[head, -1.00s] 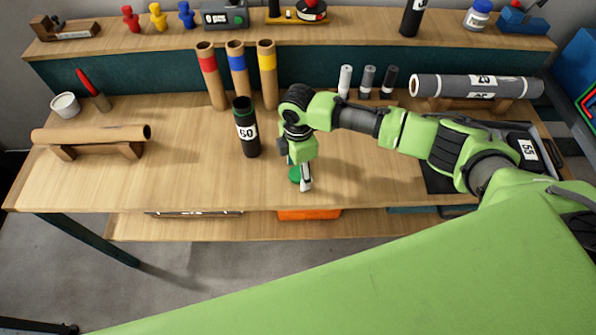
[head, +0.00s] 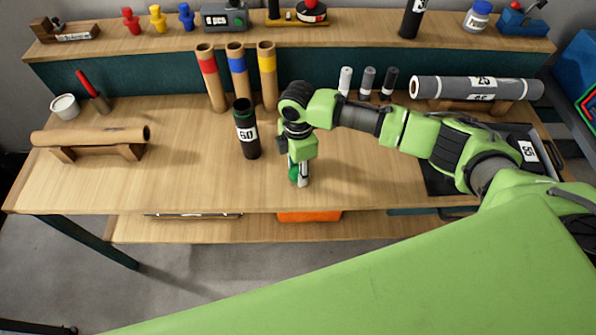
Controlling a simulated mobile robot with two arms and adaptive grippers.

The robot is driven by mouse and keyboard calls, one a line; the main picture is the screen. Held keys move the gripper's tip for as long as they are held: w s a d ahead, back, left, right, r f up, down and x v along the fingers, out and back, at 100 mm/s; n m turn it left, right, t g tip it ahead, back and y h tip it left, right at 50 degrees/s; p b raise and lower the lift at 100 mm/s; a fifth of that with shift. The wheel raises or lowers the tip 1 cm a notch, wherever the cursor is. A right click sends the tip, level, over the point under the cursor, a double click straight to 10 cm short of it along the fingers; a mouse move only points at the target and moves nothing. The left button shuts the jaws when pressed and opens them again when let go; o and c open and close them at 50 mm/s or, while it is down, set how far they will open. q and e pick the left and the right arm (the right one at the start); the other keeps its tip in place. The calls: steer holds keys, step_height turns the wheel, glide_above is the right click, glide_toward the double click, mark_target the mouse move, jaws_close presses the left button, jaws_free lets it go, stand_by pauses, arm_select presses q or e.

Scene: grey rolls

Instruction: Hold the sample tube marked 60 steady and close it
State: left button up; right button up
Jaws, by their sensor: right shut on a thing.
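The sample tube marked 60 (head: 247,143) is a dark tube with a green band near its open top. It stands upright on the bench, left of my right gripper and apart from it. My right gripper (head: 299,179) points down at the bench. It is shut on a small green thing (head: 293,172), which looks like a cap and is partly hidden by the fingers. I cannot tell whether it still touches the bench. My left gripper is not in view.
Three cardboard tubes with red, blue and yellow bands (head: 238,78) stand behind the tube. A brown roll on a stand (head: 90,136) lies at left, a grey roll (head: 476,88) at right. Small marker-like cylinders (head: 368,82) stand behind my right arm. The front left bench is clear.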

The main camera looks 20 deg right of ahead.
arm_select(q)
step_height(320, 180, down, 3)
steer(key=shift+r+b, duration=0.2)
steer(key=shift+b, duration=1.05)
arm_select(e)
steer(key=s+a+r, duration=0.2)
steer(key=s+r, duration=0.9)
steer(key=s, duration=0.2)
steer(key=shift+s+a+r, duration=0.4)
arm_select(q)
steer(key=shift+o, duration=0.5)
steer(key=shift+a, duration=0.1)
arm_select(e)
steer(key=shift+d, duration=0.1)
